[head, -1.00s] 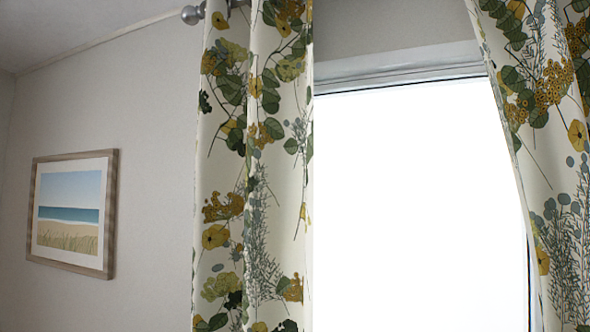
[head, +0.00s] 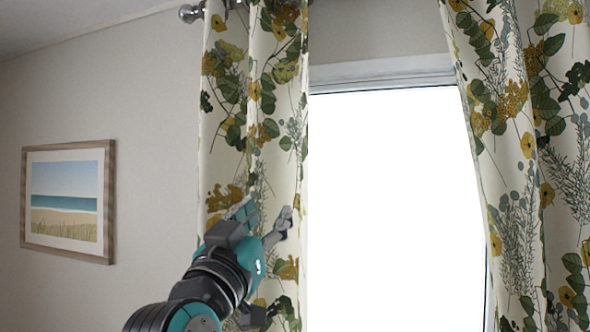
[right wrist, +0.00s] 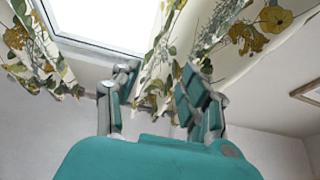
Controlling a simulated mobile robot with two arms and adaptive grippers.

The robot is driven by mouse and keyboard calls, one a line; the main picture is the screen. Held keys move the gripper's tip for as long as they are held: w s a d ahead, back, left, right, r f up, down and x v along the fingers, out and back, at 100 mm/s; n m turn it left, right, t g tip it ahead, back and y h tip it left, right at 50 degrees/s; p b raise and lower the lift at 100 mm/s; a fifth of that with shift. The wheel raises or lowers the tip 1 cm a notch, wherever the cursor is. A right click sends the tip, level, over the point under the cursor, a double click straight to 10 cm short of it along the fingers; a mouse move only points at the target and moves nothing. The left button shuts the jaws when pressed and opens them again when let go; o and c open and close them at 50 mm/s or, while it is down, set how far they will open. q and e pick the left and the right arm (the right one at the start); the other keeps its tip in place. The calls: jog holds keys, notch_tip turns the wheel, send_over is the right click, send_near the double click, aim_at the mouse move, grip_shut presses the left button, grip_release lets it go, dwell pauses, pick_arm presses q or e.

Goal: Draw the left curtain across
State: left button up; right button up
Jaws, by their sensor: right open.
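The left curtain (head: 230,110), white with green and yellow leaves and flowers, hangs bunched in folds at the left side of the window. My right gripper (head: 263,217) is in front of its lower visible part, open, its fingers pointing up towards the cloth. In the right wrist view the same curtain (right wrist: 190,48) shows beyond and between the spread fingers (right wrist: 157,82). I cannot tell whether they touch it. My left gripper is not in view.
The bright window (head: 390,200) is uncovered between the curtains. The right curtain (head: 510,110) hangs at the right. A rod end knob (head: 188,14) shows at the top. A framed beach picture (head: 68,200) hangs on the left wall.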

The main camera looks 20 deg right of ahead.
aim_at(296, 175)
jog(key=p+x, duration=0.9)
jog(key=x, duration=0.7)
jog(key=shift+w+d+r, duration=0.1)
jog(key=shift+d+r, duration=0.1)
jog(key=shift+r, duration=0.05)
jog(key=shift+w+d+r+p, duration=0.1)
jog(key=shift+w+d+p, duration=0.25)
jog(key=shift+w+p, duration=0.15)
jog(key=shift+c, duration=0.2)
grip_shut()
